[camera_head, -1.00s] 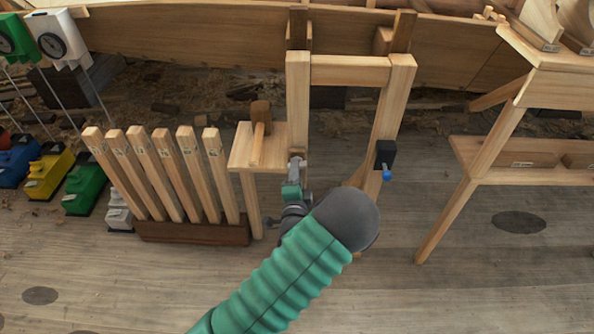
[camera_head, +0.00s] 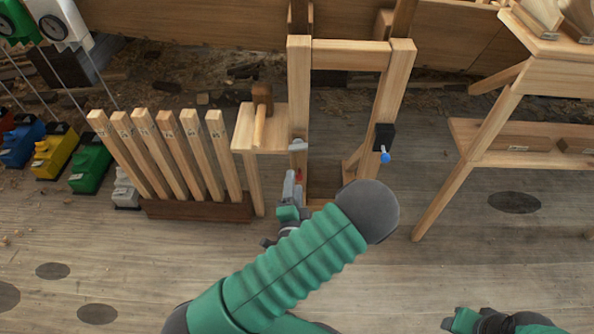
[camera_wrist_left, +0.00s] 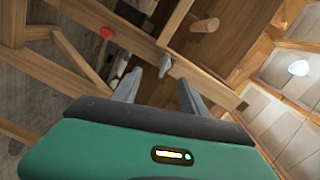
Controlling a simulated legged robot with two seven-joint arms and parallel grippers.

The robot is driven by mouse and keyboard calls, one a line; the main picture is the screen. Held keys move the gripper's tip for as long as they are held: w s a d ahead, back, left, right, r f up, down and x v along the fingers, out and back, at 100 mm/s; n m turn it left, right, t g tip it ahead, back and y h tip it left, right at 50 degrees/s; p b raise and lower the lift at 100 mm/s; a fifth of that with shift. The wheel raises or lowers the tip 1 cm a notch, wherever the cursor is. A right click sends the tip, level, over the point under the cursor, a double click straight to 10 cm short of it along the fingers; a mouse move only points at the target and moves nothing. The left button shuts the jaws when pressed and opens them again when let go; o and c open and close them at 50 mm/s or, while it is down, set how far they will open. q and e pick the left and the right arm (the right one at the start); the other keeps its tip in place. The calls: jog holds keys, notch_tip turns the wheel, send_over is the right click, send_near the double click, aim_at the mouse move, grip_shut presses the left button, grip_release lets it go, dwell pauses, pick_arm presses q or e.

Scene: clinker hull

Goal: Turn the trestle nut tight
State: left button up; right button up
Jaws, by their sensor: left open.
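The wooden trestle (camera_head: 350,54) stands in the middle of the head view, with two posts and a crossbar. A small grey nut (camera_head: 298,145) sits on its left post; the left wrist view shows what looks like the same grey nut (camera_wrist_left: 165,63) just beyond the fingertips. My left gripper (camera_head: 292,182) is just below the nut, open and apart from it. In the left wrist view its fingers (camera_wrist_left: 161,82) are spread with nothing between them. My right gripper (camera_head: 460,321) shows partly at the bottom right edge; its jaws are unclear.
A black block with a blue knob (camera_head: 385,157) is on the right post. A mallet (camera_head: 261,113) lies on the side shelf. Upright slats (camera_head: 177,150) stand left; a wooden bench (camera_head: 490,150) stands right.

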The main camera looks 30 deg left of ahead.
pick_arm(q)
jog(key=o, duration=0.5)
jog(key=s+r+n+p, duration=0.1)
jog(key=n+p, duration=0.1)
jog(key=s+r+n+g+p, duration=0.1)
jog(key=n+p, duration=0.1)
jog(key=p, duration=0.1)
jog(key=s+a+r+n+g+h+p, duration=0.1)
jog(key=r+n+p, duration=0.1)
jog(key=p, duration=0.1)
jog(key=shift+n, duration=0.3)
notch_tip(320, 180, up, 4)
jog(key=d+n+h+p, duration=0.2)
jog(key=n+p, duration=0.5)
jog(key=n, duration=0.2)
jog(key=b, duration=0.3)
send_near(297, 149)
jog(key=shift+g, duration=0.4)
jog(key=x, duration=0.8)
jog(key=shift+w+r, duration=0.1)
jog(key=shift+w, duration=0.25)
jog(key=shift+w+a, duration=0.1)
jog(key=shift+w, duration=0.25)
jog(key=c, duration=1.4)
